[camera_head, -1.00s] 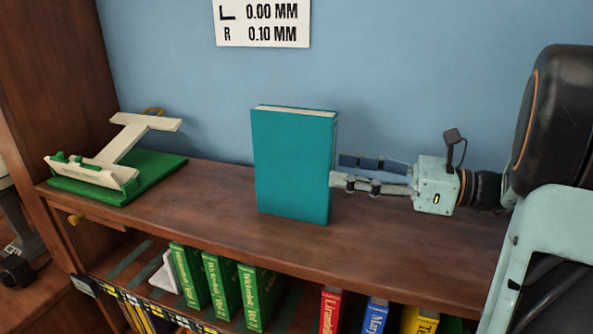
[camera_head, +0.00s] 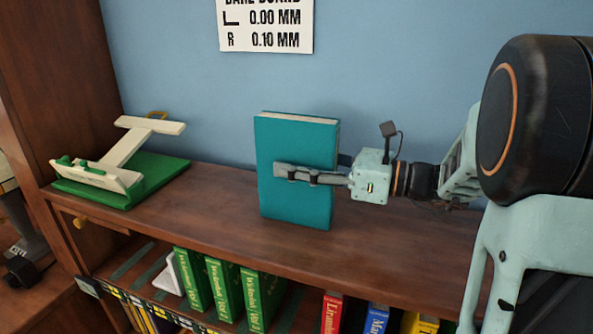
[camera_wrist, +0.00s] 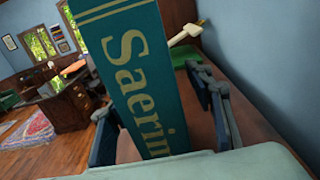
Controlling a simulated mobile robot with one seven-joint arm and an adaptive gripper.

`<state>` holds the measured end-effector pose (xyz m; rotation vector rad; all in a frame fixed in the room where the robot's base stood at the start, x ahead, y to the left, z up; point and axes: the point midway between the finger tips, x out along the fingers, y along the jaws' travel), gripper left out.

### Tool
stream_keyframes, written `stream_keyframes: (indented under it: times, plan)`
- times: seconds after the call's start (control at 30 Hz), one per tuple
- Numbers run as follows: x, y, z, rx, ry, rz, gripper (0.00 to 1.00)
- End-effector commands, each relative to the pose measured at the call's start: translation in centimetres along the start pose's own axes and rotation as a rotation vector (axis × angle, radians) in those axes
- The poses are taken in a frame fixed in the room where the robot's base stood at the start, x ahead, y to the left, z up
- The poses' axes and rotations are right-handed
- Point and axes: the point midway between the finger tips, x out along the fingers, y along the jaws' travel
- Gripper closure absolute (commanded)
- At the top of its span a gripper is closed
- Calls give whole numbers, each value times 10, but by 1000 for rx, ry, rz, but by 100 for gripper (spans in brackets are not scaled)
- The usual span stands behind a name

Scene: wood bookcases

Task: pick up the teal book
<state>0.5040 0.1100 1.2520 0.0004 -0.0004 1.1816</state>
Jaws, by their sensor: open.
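The teal book (camera_head: 297,205) stands upright on top of the bookcase, front cover towards the head camera. My gripper (camera_head: 277,170) reaches in from the right, with one finger in front of the cover and the other mostly hidden behind the book. In the wrist view the book's spine (camera_wrist: 145,75), with gold lettering, stands between the two fingers of my gripper (camera_wrist: 160,125). The gripper is open around the book. A gap shows between the spine and the right finger; the left finger is close to the book, and I cannot tell whether it touches.
A green-based stand with white arms (camera_head: 130,165) sits on the shelf top to the left. The blue wall (camera_head: 180,70) is behind. Green books (camera_head: 222,290) and a red book (camera_head: 332,312) stand on the shelf below. The shelf top (camera_head: 210,205) between stand and book is clear.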

Motion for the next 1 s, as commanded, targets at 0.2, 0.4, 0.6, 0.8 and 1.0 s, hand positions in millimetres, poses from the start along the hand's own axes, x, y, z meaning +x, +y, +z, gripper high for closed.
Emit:
stream_keyframes:
  times: [0.2, 0.4, 0.6, 0.8, 1.0]
  plan:
    - [0, 0, 0, 0, 0, 0, 64]
    - [-1, 0, 0, 0, 0, 0, 86]
    - [-1, 0, 0, 0, 0, 0, 100]
    - [-1, 0, 2, -3, -4, 1, 100]
    - [-1, 0, 2, -3, -4, 1, 100]
